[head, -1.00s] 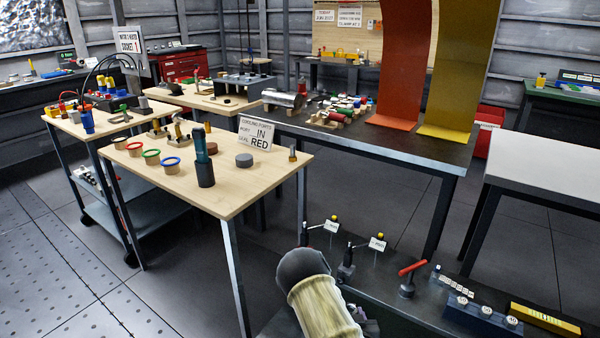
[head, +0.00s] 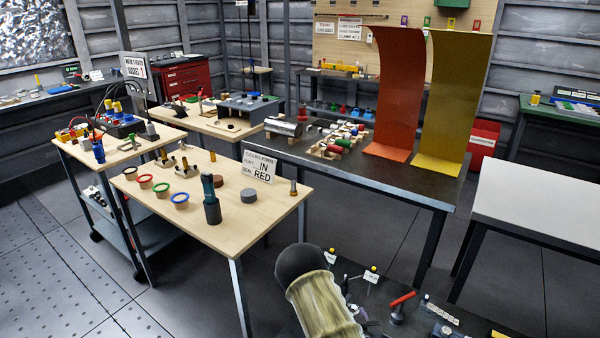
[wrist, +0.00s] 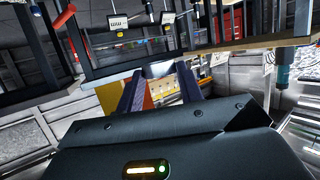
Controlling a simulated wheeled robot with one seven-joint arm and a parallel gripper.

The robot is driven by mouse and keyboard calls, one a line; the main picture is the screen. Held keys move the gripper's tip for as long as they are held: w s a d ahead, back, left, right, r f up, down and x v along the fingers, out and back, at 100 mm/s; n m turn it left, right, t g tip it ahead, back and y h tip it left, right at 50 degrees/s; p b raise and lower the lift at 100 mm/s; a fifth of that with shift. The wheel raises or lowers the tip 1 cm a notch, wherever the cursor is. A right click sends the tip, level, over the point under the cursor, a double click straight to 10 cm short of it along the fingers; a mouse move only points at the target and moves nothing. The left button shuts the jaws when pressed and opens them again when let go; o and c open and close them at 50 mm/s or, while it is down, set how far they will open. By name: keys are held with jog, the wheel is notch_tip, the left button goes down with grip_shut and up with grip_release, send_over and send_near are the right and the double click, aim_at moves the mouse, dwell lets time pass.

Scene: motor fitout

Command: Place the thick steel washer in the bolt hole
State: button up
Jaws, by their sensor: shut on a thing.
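My gripper (wrist: 160,85) shows in the wrist view as two dark bluish fingers. They are shut on a small pale grey piece (wrist: 158,70) at their tips, which looks like the thick steel washer. The fingers cover its sides, and its hole cannot be made out. I cannot pick out the bolt hole in either view.
A wooden table (head: 225,235) bears coloured rings, a dark upright tool (head: 211,205), a grey disc (head: 249,195) and a sign (head: 259,166). A dark bench (head: 400,178) holds red and yellow curved panels. A white-topped table (head: 540,205) stands right. Open floor lies left.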

notch_tip(320, 180, up, 8)
jog(key=s+p, duration=0.1)
jog(key=p, duration=0.5)
jog(key=shift+f, duration=0.1)
jog(key=s+f, duration=0.4)
jog(key=f, duration=0.1)
jog(key=shift+s+f, duration=0.15)
jog(key=shift+f, duration=0.05)
